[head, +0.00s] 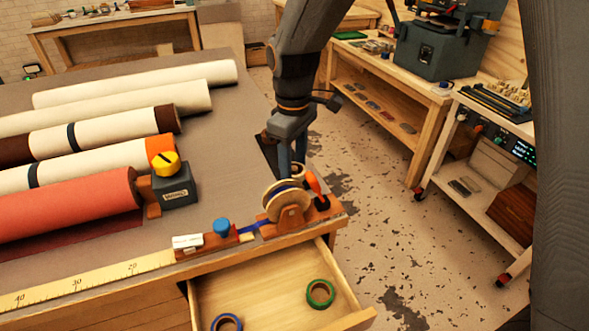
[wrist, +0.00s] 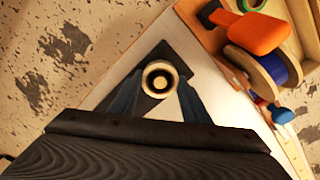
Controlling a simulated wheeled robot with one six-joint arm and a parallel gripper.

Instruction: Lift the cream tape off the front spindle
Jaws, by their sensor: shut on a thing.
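In the head view the tape (head: 298,170) shows as a small pale spot at the tips of my gripper (head: 291,166), near the table's right edge. A dark plate (wrist: 178,62) lies under or behind the ring.
A wooden tape dispenser (head: 291,219) with a large roll and an orange-red knob stands close by at the table corner. An open drawer (head: 265,285) holds green tape (head: 320,294) and blue tape (head: 226,323). Large rolls (head: 65,205) fill the table's left.

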